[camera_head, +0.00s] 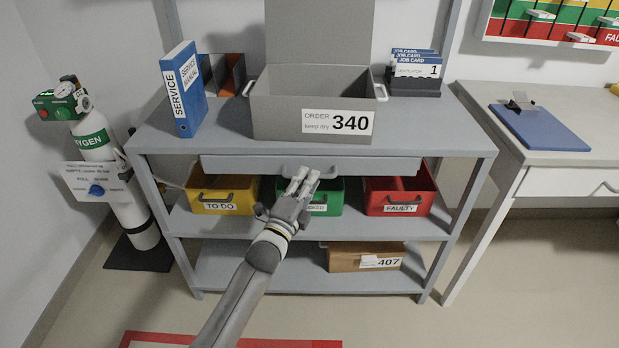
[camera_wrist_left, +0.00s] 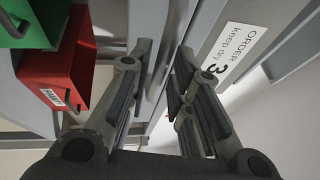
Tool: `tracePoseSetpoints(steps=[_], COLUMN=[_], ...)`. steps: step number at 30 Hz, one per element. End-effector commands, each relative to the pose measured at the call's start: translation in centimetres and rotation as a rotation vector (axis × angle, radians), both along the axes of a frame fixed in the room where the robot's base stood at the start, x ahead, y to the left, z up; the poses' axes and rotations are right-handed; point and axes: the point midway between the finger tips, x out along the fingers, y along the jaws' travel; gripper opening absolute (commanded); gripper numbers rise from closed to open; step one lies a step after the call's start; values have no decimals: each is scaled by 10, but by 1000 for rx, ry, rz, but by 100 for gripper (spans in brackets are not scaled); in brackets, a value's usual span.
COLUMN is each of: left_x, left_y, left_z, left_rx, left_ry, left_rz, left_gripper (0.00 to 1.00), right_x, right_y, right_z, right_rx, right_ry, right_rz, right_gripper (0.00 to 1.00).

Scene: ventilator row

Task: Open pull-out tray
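The pull-out tray (camera_head: 390,167) is a wide grey drawer with a handle at its front middle, under the top board of the grey shelf rack. My right gripper is in neither view.
Above the tray stands an open grey box (camera_head: 285,125) labelled 340. Below are a yellow bin (camera_head: 225,203), a green bin (camera_head: 327,196) and a red bin (camera_head: 400,197). An oxygen cylinder (camera_head: 95,150) stands left; a white table (camera_head: 560,165) stands right.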

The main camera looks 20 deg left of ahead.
Motion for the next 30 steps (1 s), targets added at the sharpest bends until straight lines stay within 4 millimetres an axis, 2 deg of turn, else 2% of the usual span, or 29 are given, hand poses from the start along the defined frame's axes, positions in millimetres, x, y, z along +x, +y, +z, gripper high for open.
tracePoseSetpoints(steps=[6,16,21,30], left_x=[16,18,18,18], left_y=[-2,-3,-2,-2], left_z=[3,3,3,2], left_rx=[-1,-1,-1,-1], left_ry=[0,2,2,2], left_rz=[0,0,0,0], left_gripper=[19,19,0,0], right_x=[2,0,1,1], right_y=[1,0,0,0], right_z=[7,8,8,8], right_rx=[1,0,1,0], right_ry=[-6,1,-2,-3], right_rz=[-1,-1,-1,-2], right_gripper=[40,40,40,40])
